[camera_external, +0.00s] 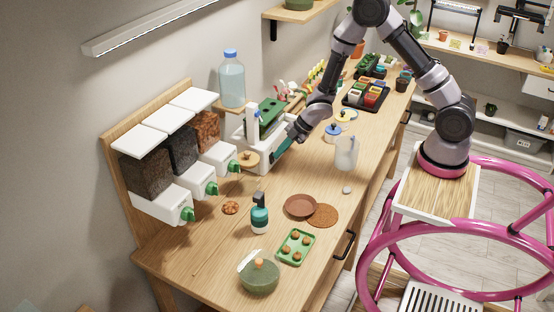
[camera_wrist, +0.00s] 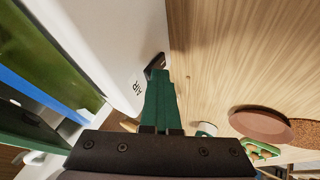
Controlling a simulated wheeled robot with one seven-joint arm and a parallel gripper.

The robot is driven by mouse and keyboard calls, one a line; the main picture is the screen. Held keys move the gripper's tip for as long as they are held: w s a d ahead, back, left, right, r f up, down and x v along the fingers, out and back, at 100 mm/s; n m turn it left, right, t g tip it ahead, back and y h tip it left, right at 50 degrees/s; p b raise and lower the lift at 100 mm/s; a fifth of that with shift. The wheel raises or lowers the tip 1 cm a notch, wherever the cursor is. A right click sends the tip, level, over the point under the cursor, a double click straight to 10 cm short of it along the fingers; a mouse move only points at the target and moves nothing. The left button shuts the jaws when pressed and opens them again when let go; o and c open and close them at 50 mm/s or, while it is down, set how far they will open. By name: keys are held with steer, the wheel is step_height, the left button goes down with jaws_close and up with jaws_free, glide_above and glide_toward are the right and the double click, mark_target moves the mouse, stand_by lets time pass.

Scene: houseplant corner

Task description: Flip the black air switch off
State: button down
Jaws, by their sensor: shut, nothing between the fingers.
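The black air switch (camera_wrist: 154,64) shows in the wrist view on the edge of a white housing (camera_wrist: 120,45), beside the printed word AIR. My gripper (camera_wrist: 163,76) is shut and empty, its green fingertips right at the switch and partly covering it. I cannot tell whether they touch it, or which way the switch is set. In the external view the white device (camera_external: 238,137) with a green top stands on the wooden table, and my gripper (camera_external: 275,157) is at its right side. The switch is not discernible there.
A clear jug (camera_external: 346,153) and a blue-lidded pot (camera_external: 333,133) stand to the right. White dispensers (camera_external: 165,207) line the wall side. The table (camera_external: 215,260) is clear toward the front left.

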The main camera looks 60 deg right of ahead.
steer(key=shift+r, duration=0.8)
steer(key=s+a+v, duration=0.1)
steer(key=v, duration=1.1)
steer(key=shift+d, duration=0.1)
